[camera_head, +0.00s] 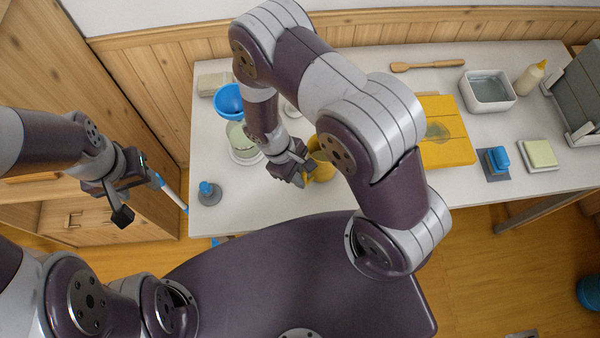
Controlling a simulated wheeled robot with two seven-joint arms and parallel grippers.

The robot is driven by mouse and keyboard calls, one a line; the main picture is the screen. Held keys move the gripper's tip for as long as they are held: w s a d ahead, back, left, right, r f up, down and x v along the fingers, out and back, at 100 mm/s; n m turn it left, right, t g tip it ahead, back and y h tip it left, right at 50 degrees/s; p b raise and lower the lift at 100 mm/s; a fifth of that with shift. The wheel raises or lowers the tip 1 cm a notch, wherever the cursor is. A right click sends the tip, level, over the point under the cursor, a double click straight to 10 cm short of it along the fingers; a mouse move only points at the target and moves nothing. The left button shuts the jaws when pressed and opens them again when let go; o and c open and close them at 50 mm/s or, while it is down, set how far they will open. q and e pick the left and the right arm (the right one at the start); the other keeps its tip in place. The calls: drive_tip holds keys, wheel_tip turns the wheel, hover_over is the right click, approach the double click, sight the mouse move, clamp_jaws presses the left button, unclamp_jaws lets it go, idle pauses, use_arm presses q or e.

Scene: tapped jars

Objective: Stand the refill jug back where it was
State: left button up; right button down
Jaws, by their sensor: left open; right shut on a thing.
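The yellow jug (323,170) is on or just above the white table near its front edge, partly hidden by my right arm. My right gripper (301,178) is shut on it from the left side. I cannot tell whether the jug's base touches the table. My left gripper (136,194) is open and empty, off the table's left end. A clear jar with pale green contents (240,140) stands left of my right gripper, with a blue bowl or funnel (228,100) behind it.
A blue-knobbed grey disc (208,193) sits at the front left corner. The table's front left is partly clear.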

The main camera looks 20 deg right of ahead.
drive_tip(key=shift+f+b, duration=0.3)
drive_tip(key=shift+f, duration=0.05)
idle(0.5)
drive_tip(key=c, duration=1)
unclamp_jaws()
drive_tip(key=shift+o, duration=0.2)
drive_tip(key=p+v, duration=0.6)
drive_tip(key=v, duration=0.2)
idle(0.4)
